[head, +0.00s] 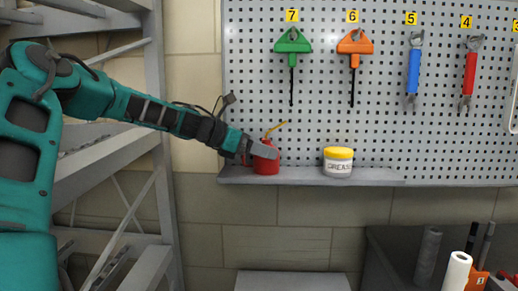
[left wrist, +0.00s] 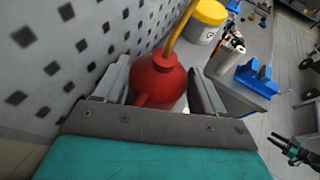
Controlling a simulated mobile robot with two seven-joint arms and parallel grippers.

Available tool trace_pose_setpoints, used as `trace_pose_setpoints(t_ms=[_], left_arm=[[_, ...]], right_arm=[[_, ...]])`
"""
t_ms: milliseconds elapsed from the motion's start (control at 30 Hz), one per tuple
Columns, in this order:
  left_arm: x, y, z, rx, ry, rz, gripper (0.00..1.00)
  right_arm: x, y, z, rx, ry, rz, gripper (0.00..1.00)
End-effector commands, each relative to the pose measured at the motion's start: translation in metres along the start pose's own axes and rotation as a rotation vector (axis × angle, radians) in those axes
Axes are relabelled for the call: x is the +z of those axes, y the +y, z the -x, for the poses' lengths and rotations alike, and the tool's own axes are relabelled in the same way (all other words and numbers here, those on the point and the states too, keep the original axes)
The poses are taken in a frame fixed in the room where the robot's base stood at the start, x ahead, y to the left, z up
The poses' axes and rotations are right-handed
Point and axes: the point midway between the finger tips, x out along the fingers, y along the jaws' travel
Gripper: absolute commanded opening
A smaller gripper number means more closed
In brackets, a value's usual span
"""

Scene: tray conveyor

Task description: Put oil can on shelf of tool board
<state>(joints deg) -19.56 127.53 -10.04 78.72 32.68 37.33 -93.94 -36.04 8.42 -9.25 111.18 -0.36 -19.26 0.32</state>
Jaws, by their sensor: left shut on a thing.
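The red oil can (head: 266,165) with its thin yellow spout is at the left end of the grey shelf (head: 375,176) of the tool board (head: 325,100). It is upright, and its base looks to be on the shelf or right at its surface; a small gap cannot be ruled out. My left gripper (head: 268,150) comes in from the left and is shut on the can. In the left wrist view the oil can (left wrist: 158,80) sits between the two fingers. What looks like my right gripper (left wrist: 290,148) is small at the right edge of that view.
A white grease tub (head: 338,168) with a yellow lid stands on the shelf to the right of the can, with free shelf between them. Green (head: 292,42) and orange (head: 355,43) handled tools hang above. A grey metal frame (head: 160,120) stands left of the board.

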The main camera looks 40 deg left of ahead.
Motion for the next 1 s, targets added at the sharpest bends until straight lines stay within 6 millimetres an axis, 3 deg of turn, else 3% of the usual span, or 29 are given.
trace_pose_setpoints(t_ms=[167,200,300,667,1000], left_arm=[[-0.002,0.0,-0.001,0.0,-0.003,0.001,0.24],[-0.003,0.0,-0.001,0.0,-0.002,0.002,0.71],[-0.002,0.0,-0.001,0.0,-0.001,0.002,0.81],[0.002,0.0,0.002,0.0,0.0,-0.001,0.81],[0.003,0.0,0.044,0.002,-0.006,-0.001,0.81]], right_arm=[[0.003,0.0,-0.003,0.0,0.002,0.0,0.38],[0.003,0.0,-0.003,0.0,0.002,0.0,0.38],[0.001,0.0,-0.003,0.0,0.003,-0.001,0.38],[-0.005,-0.002,-0.001,0.0,0.008,-0.007,0.38],[-0.001,-0.002,-0.004,-0.001,0.009,-0.006,0.38]])
